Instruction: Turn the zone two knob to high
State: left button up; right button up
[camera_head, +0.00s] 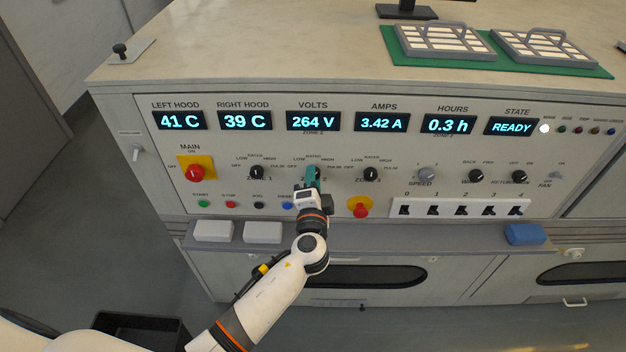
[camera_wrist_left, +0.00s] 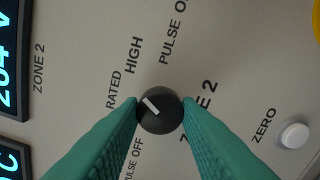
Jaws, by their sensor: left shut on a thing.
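The zone two knob is a round black knob with a white pointer mark, in the middle of the left wrist view (camera_wrist_left: 160,111). Its mark points between RATED and HIGH, somewhat nearer RATED. My left gripper (camera_head: 312,176) has green fingers and reaches the panel under the VOLTS display. In the left wrist view its fingers (camera_wrist_left: 161,118) are shut on the knob, one on each side. In the head view the gripper hides this knob. My right gripper is in neither view.
The zone one knob (camera_head: 257,173) and zone three knob (camera_head: 370,174) flank the gripper. A red button on yellow (camera_head: 360,208) is close at lower right. The VOLTS display (camera_head: 313,121) reads 264 V. A ledge (camera_head: 400,239) runs below, with grey blocks (camera_head: 262,232) and a blue block (camera_head: 525,234).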

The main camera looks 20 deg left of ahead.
pick_arm(q)
jog(key=shift+m, duration=0.6)
jog(key=o, duration=1)
jog(key=b+v, duration=0.3)
jog(key=v, duration=0.9)
